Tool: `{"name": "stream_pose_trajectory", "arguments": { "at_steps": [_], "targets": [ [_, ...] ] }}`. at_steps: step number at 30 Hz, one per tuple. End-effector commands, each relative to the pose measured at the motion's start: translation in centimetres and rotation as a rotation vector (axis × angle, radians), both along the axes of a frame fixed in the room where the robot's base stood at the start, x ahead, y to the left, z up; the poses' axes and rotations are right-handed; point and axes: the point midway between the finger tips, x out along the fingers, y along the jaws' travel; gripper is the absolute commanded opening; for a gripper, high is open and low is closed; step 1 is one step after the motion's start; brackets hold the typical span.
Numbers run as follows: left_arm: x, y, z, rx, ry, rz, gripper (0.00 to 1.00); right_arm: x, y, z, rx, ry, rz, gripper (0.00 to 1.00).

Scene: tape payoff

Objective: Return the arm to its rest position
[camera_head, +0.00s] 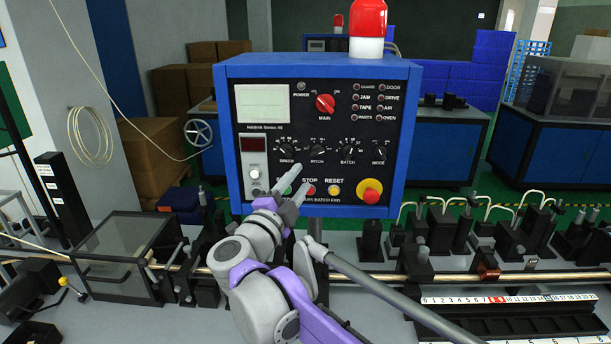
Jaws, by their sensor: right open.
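My right arm, grey and purple, reaches up from the bottom middle. My right gripper (297,187) is open and empty, with its two grey fingers in front of the lower part of the blue control box (409,82). The fingers partly hide the button row near the stop button (308,190); I cannot tell whether they touch the panel. The yellow reset button (334,190) and the red emergency knob (371,191) show to the right of the fingers. My left gripper is not in view.
A red beacon (367,19) tops the box. A clear-sided cover box (110,244) stands at the left. A long metal rod (370,275) crosses the bench, with black fixtures (441,227) at the right. A white ruler (520,298) lies at the lower right.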

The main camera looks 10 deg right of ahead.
Motion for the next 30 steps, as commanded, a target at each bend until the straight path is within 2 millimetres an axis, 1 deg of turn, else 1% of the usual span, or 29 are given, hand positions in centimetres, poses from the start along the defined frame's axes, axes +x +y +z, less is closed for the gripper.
{"name": "stream_pose_trajectory", "arguments": {
  "at_steps": [4, 14, 17, 19, 21, 23, 26, 29, 30],
  "targets": [
    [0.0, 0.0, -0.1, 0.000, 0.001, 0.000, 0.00, -0.4, 0.2, 0.0, 0.000, 0.000, 0.000, 0.45],
    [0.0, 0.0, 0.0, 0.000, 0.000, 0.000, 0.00, -0.3, 0.1, 0.2, -0.016, -0.004, 0.021, 0.45],
    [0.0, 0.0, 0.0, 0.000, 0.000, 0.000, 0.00, -0.3, 0.0, 0.7, -0.069, -0.009, 0.097, 0.45],
    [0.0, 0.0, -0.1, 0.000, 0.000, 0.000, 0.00, -0.4, 0.2, 0.9, -0.135, -0.007, 0.183, 0.45],
    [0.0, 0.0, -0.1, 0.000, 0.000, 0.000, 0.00, -0.8, 0.6, 0.6, -0.215, 0.011, 0.286, 0.45],
    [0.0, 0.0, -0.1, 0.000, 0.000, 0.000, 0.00, -1.5, 1.0, -0.1, -0.290, 0.039, 0.375, 0.45],
    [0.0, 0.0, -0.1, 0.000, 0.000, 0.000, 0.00, -3.0, 1.7, -2.4, -0.414, 0.115, 0.517, 0.45],
    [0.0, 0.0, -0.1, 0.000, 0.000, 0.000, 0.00, -5.3, 2.0, -5.9, -0.530, 0.224, 0.646, 0.45],
    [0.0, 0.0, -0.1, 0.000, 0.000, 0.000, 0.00, -6.3, 1.9, -7.6, -0.575, 0.278, 0.692, 0.45]
  ]
}}
